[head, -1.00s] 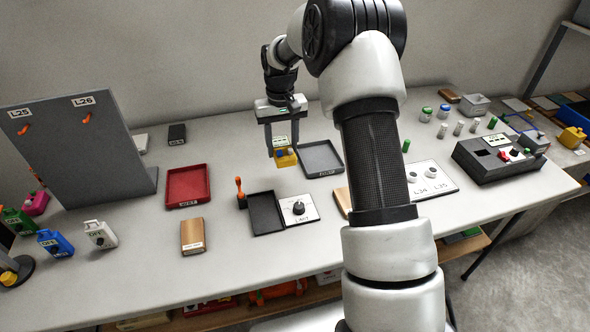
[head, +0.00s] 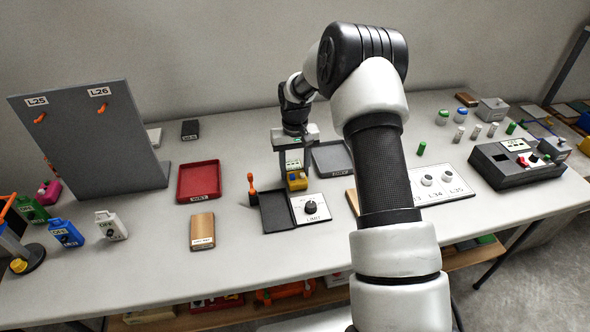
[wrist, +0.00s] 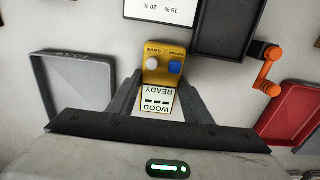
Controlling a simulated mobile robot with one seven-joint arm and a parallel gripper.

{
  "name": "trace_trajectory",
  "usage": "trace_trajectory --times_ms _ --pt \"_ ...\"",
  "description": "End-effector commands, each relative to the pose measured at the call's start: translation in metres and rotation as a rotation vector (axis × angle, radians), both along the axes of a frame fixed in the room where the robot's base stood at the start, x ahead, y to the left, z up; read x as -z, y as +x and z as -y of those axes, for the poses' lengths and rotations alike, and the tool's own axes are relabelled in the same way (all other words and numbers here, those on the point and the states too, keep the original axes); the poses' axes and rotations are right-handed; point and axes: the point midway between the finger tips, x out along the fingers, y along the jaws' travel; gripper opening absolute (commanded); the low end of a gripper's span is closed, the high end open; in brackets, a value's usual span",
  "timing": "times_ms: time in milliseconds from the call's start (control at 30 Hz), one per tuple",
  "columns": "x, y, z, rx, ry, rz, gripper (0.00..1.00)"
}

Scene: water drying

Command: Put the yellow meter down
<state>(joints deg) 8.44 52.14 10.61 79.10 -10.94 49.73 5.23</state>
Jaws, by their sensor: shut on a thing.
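The yellow meter (head: 297,181) is held between the fingers of my gripper (head: 296,168). In the wrist view the meter (wrist: 163,66) shows a white knob, a blue knob and a screen reading "WOOD READY". My gripper (wrist: 160,92) is shut on it, one finger on each side. In the head view the meter appears just behind the black tray (head: 276,212) and the white dial plate (head: 318,213), and in front of the grey tray (head: 331,158). I cannot tell whether its underside touches the table.
An orange-handled lever (head: 252,187) stands left of the black tray. A red tray (head: 199,181) and a wooden block (head: 202,231) lie farther left on the table (head: 150,270). A white panel with knobs (head: 440,184) is on the right. Bare table lies between the red tray and the lever.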

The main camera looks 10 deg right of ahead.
Motion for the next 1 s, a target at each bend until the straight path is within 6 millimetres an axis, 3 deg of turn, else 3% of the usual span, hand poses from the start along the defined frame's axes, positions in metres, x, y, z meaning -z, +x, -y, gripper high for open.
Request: trace_trajectory --times_ms 167,200,300,700,1000 --pt "0.003 0.000 0.000 0.000 0.000 0.000 0.11" --pt "0.003 0.000 0.000 0.000 0.000 0.000 0.48" --pt "0.003 0.000 0.000 0.000 0.000 -0.001 0.64" --pt "-0.007 0.000 0.000 0.000 0.000 0.002 0.64" --pt "-0.067 0.001 0.000 0.001 -0.001 0.003 0.64"
